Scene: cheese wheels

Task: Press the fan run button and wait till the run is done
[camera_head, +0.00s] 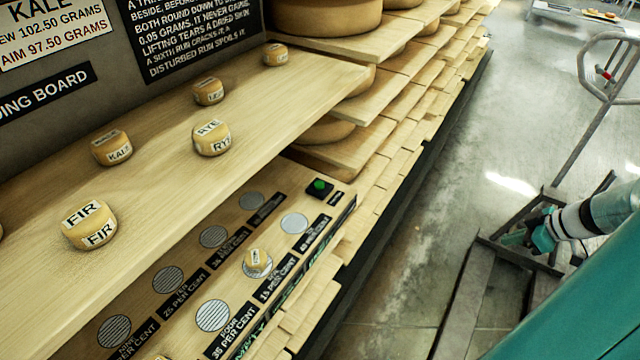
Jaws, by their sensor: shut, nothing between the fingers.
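The green run button (319,186) sits on a small black block at the far right end of the lower wooden panel. No finger touches it. The panel has several round grilles, such as this one (212,316), with black labels giving per cent values. My gripper (515,238) is at the right of the picture, over the floor and a dark metal frame, well apart from the button. It looks shut and empty, though its fingers are small and partly unclear.
Several small labelled cheeses stand on the upper wooden shelf, including FIR (90,224) and RYE (212,138). Racks (400,95) with big cheese wheels run behind. A dark cart frame with a handle (590,95) stands on the right. The concrete floor (440,190) between is clear.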

